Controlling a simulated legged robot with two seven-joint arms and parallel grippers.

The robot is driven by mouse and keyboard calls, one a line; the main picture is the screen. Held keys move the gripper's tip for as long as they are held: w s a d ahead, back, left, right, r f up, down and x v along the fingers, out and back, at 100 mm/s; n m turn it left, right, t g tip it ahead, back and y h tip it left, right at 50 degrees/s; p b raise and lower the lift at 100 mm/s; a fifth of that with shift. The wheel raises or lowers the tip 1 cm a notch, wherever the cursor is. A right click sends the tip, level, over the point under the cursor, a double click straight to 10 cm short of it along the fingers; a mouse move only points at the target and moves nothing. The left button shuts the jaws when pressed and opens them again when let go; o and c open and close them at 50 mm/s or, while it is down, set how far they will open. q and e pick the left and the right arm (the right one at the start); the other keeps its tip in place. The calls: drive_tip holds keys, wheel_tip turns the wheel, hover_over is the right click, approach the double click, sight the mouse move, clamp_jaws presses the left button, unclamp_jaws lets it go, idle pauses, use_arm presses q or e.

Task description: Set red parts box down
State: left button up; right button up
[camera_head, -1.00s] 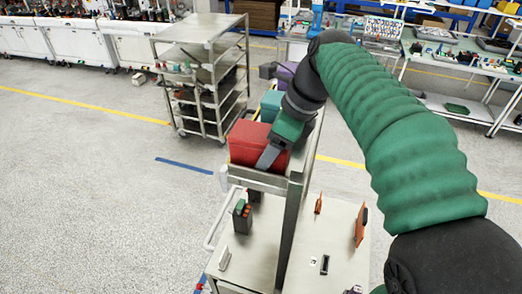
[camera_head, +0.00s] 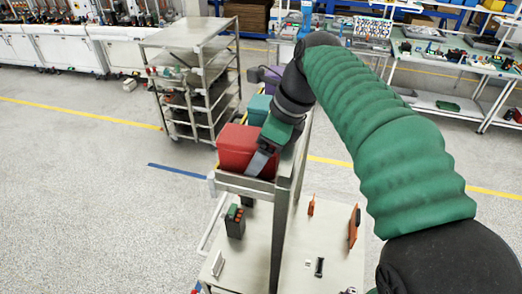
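The red parts box (camera_head: 238,146) is at the near end of the upper shelf of a metal cart (camera_head: 245,187). It sits just behind the shelf's front rail and looks upright. Whether its base rests fully on the shelf is hidden by the rail. My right gripper (camera_head: 261,162) reaches down at the box's right side, and a grey finger overlaps its near right edge. The other finger is hidden, so I cannot tell whether it grips the box. My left gripper is not in view.
A teal box (camera_head: 258,108) and a purple box (camera_head: 272,76) stand behind the red box. The cart's lower shelf (camera_head: 254,262) holds a dark device (camera_head: 235,222) and small orange parts. Another shelved cart (camera_head: 187,39) stands at back left.

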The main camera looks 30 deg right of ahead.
drive_tip(key=b+v, duration=0.1)
drive_tip(key=v, duration=1.1)
drive_tip(key=shift+d+r, duration=0.15)
drive_tip(key=shift+r, duration=0.15)
drive_tip(key=shift+w, duration=0.1)
